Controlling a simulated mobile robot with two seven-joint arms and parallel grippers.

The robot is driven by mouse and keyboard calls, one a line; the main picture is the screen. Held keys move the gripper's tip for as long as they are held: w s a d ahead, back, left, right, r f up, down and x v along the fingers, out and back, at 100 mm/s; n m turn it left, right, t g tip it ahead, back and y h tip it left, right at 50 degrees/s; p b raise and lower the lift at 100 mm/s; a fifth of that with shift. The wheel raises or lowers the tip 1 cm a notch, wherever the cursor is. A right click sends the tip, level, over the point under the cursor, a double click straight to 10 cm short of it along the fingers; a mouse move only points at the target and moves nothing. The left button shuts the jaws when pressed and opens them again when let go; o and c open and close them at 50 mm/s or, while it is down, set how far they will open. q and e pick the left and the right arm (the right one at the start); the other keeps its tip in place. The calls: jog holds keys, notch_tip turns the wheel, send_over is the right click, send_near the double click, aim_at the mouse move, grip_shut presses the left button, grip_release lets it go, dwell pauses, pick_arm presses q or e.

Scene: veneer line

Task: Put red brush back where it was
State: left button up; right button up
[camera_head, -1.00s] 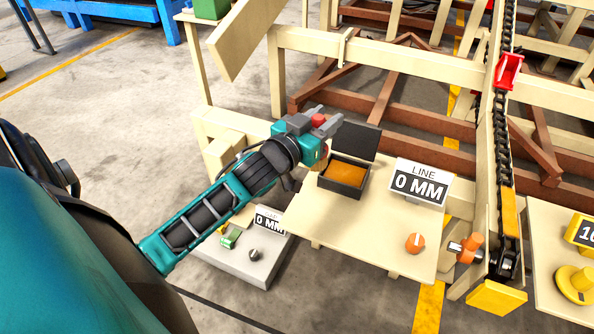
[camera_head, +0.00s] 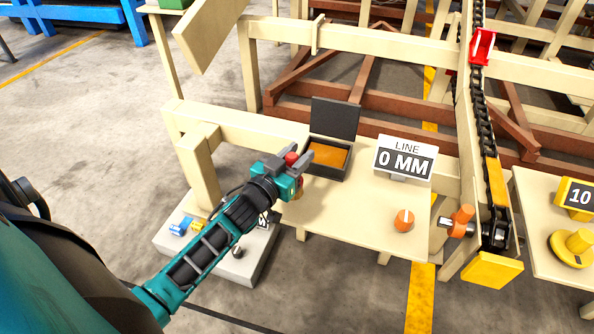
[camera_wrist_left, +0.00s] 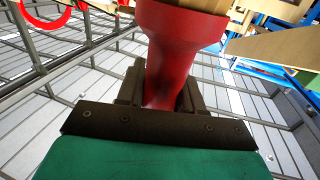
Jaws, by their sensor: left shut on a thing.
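My left gripper (camera_head: 297,158) is shut on the red brush (camera_head: 290,158), in the middle of the head view. In the left wrist view the brush's red handle (camera_wrist_left: 172,65) stands between the fingers and widens at its top, where a pale tan part starts. In the head view the gripper is at the left edge of the pale wooden table (camera_head: 365,222), just left of an open black case (camera_head: 340,176) with an orange inside. I cannot tell its height above the table. My right gripper is not in view.
A "LINE 0 MM" sign (camera_head: 405,160) and an orange knob (camera_head: 404,220) stand on the table's right part. A wooden post (camera_head: 200,170) stands left of the gripper. A low grey stand (camera_head: 238,268) with small blocks lies under my arm. A chain (camera_head: 480,120) runs at right.

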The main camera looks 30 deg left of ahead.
pick_arm(q)
notch_tip(320, 180, down, 4)
jog(key=shift+r+b, duration=0.1)
jog(key=shift+b, duration=0.65)
jog(key=o, duration=1)
